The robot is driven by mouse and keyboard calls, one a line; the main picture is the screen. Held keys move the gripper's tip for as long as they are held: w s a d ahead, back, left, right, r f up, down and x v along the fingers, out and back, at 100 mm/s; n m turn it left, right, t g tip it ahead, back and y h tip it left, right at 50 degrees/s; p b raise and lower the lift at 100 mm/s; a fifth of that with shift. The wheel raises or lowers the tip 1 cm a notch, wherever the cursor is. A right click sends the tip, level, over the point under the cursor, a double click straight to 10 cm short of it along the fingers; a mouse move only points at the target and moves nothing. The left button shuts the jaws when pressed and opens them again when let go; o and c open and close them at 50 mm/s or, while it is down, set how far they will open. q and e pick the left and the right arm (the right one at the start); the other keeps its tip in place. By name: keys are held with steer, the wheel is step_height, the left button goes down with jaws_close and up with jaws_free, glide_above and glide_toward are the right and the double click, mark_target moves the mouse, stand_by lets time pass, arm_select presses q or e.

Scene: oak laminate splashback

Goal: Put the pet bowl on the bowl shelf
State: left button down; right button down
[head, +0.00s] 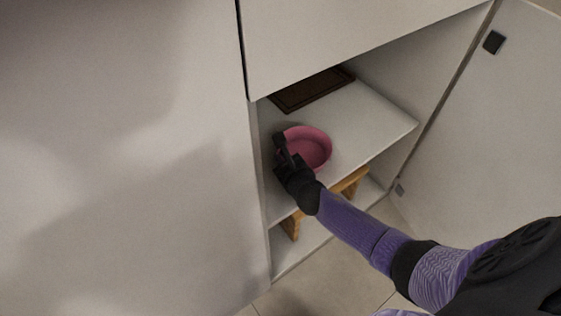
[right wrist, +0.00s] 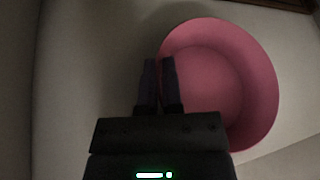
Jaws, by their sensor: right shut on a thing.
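The pink pet bowl (head: 314,148) is inside the open cabinet, upright at the upper shelf (head: 372,128). My right gripper (head: 281,147) is shut on the bowl's left rim. In the right wrist view the bowl (right wrist: 222,85) fills the right half, and the gripper fingers (right wrist: 160,75) are close together with the rim between them. I cannot tell for certain whether the bowl's base touches the shelf. My left gripper is not in view.
A dark brown flat board (head: 312,89) lies at the back of the same shelf. A wooden stand (head: 291,226) is on the lower level. The cabinet door (head: 480,130) stands open at the right. The shelf's right part is clear.

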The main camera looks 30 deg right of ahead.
steer(key=c, duration=1.2)
jaws_free()
steer(key=shift+f, duration=0.1)
steer(key=shift+c, duration=0.2)
steer(key=o, duration=0.5)
steer(key=shift+c, duration=0.2)
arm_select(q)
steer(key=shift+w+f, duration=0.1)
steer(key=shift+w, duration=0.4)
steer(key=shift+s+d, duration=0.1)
